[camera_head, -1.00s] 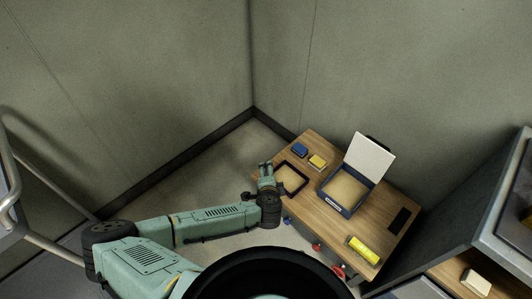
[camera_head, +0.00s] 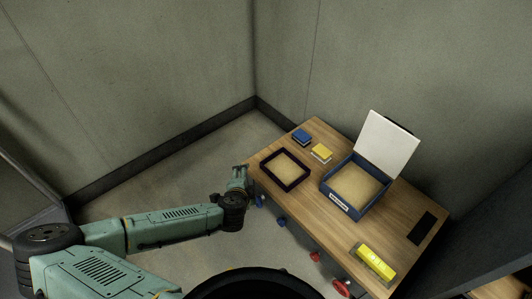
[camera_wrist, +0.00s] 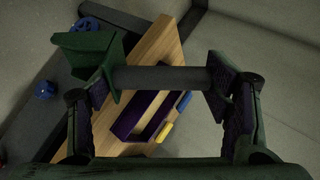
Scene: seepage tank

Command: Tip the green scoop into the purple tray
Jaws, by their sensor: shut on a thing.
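The purple tray (camera_head: 304,173) lies on the left part of the table, with a tan surface inside it; its purple wall shows below the scoop in the wrist view (camera_wrist: 128,124). My gripper (camera_head: 239,171) is just off the table's left edge, left of the tray. In the wrist view my gripper (camera_wrist: 162,79) is shut on the green scoop (camera_wrist: 86,50), with its grey handle running between the fingers and its green head at the left finger. Whether the scoop holds anything is hidden. I cannot make out the scoop in the head view.
On the wooden table (camera_head: 310,209) stand a blue box (camera_head: 345,206) of tan material with a raised white lid (camera_head: 388,144), a blue block (camera_head: 302,136), a yellow block (camera_head: 321,151), a yellow item (camera_head: 376,261) and a black pad (camera_head: 422,228). Walls close in behind.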

